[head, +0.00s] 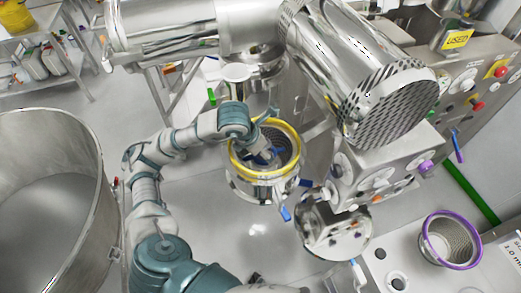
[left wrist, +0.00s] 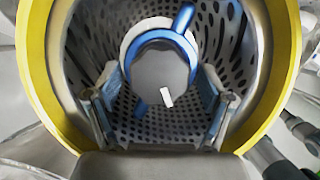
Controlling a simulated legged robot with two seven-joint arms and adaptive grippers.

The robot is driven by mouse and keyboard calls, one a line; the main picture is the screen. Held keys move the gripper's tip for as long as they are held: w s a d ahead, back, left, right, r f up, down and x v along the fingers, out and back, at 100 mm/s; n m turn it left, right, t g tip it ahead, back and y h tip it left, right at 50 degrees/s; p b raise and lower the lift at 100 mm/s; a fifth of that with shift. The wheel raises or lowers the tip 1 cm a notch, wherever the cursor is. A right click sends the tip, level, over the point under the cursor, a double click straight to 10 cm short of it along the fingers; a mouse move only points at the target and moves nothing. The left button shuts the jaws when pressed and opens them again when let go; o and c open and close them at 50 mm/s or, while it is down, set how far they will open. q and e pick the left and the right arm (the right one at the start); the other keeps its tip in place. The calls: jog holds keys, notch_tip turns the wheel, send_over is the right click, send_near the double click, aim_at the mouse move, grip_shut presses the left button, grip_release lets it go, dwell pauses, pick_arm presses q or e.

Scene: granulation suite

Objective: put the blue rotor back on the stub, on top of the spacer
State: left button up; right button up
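The blue rotor (left wrist: 187,45) is inside a perforated basket (left wrist: 84,42), which shows below a yellow ring (left wrist: 38,62) in the left wrist view. It has a grey round hub with a white mark and blue arms. A pale ring (left wrist: 131,37), perhaps the spacer, shows partly behind the rotor. The stub is hidden. My left gripper (left wrist: 160,92) reaches down into the basket with one finger on each side of the hub. The fingers look spread, with narrow gaps to the hub. In the head view my left gripper (head: 266,156) is inside the yellow-rimmed housing. My right gripper is out of view.
A large steel cylinder with a perforated end (head: 392,108) hangs right of the housing. A steel bowl (head: 50,200) stands at left. A purple-rimmed screen basket (head: 449,240) sits on the bench at lower right. A blue handle (head: 285,214) juts from the housing's front.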

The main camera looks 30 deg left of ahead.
pick_arm(q)
jog(key=shift+o, duration=0.6)
jog(key=shift+r, duration=0.1)
jog(key=v, duration=1.1)
jog(key=shift+r, duration=0.35)
jog(key=shift+s, duration=0.1)
